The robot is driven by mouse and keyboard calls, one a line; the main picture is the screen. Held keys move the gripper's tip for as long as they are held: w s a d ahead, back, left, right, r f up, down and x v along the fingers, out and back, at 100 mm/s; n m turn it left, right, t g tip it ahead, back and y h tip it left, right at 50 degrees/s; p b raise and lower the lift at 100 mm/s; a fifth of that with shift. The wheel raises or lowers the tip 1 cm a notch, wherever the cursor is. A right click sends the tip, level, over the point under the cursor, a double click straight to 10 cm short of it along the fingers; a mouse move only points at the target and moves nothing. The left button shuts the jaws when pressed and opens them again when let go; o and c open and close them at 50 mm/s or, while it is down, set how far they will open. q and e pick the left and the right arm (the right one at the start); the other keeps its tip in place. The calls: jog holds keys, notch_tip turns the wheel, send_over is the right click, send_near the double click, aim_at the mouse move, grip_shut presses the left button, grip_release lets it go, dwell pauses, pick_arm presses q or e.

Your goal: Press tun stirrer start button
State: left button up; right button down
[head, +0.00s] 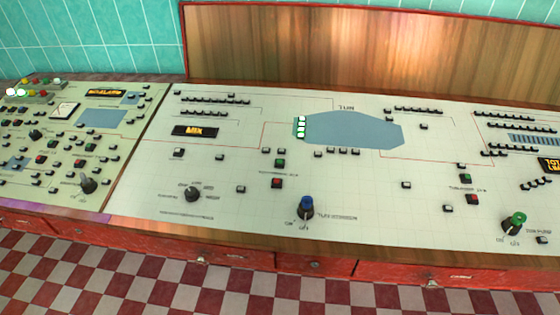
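A sloping cream control panel (225,215) fills the middle of the head view. A green button (280,163) sits just above a red button (277,183) left of centre. Another green button (467,179) sits above a red button (473,199) on the right. The labels are too small to read surely, so I cannot tell which button is the tun stirrer start. A blue-topped knob (307,204) stands below the left pair. Neither of my grippers is in view.
A green-topped knob (519,219) stands at the right and a black knob (192,194) at the left. Another panel section (60,180) with many buttons adjoins on the left. Red drawers (285,262) run below the front edge. The checkered floor is clear.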

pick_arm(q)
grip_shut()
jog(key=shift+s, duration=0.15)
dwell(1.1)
